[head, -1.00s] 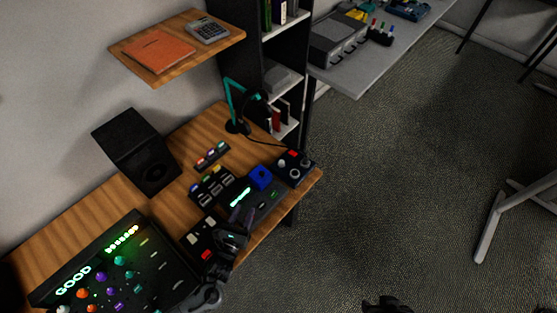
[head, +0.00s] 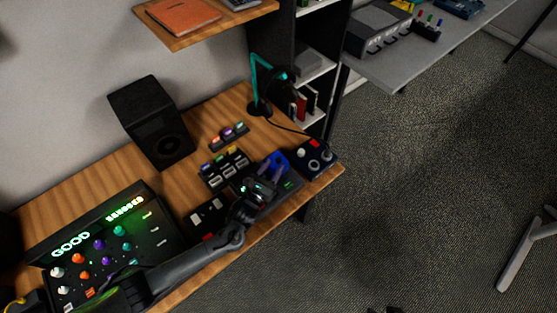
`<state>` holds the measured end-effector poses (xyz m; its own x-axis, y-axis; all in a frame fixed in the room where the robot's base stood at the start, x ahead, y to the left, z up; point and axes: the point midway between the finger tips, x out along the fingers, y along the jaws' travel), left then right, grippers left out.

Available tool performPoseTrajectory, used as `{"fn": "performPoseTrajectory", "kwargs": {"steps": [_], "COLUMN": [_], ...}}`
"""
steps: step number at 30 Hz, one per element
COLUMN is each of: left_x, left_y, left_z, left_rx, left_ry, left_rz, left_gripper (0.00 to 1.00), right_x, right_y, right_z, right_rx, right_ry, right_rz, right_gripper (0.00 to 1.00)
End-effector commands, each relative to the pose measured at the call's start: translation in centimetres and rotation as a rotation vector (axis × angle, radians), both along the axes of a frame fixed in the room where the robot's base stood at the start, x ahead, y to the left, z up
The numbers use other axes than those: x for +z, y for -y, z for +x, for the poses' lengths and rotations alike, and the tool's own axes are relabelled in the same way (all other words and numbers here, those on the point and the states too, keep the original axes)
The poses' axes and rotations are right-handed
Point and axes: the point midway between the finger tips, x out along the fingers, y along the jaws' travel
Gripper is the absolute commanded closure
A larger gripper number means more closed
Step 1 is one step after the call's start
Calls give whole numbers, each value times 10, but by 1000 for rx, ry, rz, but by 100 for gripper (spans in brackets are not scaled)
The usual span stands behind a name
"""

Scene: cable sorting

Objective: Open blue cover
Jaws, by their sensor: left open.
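The blue cover (head: 280,160) is on a dark control box (head: 292,184) near the right end of the wooden desk. It is partly hidden by my left gripper (head: 269,176). My left gripper is open, with its fingers at the near left side of the cover. I cannot tell whether the fingers touch it. My right gripper does not clearly show.
A black box with a red button (head: 316,158) stands to the right, by the desk edge. A module with several switches (head: 225,168) is to the left. A teal lamp (head: 261,85) stands behind. A lit panel (head: 110,245) fills the desk's left part.

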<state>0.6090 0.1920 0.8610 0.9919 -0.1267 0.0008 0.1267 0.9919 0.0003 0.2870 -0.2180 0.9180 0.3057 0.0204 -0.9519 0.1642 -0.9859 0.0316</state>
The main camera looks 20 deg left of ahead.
Motion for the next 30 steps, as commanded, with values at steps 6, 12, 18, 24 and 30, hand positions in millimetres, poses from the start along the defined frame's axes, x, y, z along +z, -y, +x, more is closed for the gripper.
{"fn": "performPoseTrajectory", "kwargs": {"steps": [6, 12, 18, 24, 30], "left_x": [-1, -1, 0, 0, 0], "left_y": [4, 6, 6, 6, 6], "left_z": [30, 43, 46, 45, 45], "left_rx": [1, 0, 0, 0, -1], "left_ry": [0, -1, -1, -1, -1], "left_rz": [0, 0, 0, 0, 0], "left_gripper": [58, 58, 58, 67, 98], "right_x": [-7, -9, -9, -9, -10], "right_y": [0, 0, 0, 1, 1], "right_z": [0, 0, 0, 0, 0], "right_rx": [-1, -1, 0, 2, 4], "right_ry": [1, 1, 1, 1, 0], "right_rz": [0, 0, 0, -4, -7], "right_gripper": [57, 57, 57, 57, 57]}}
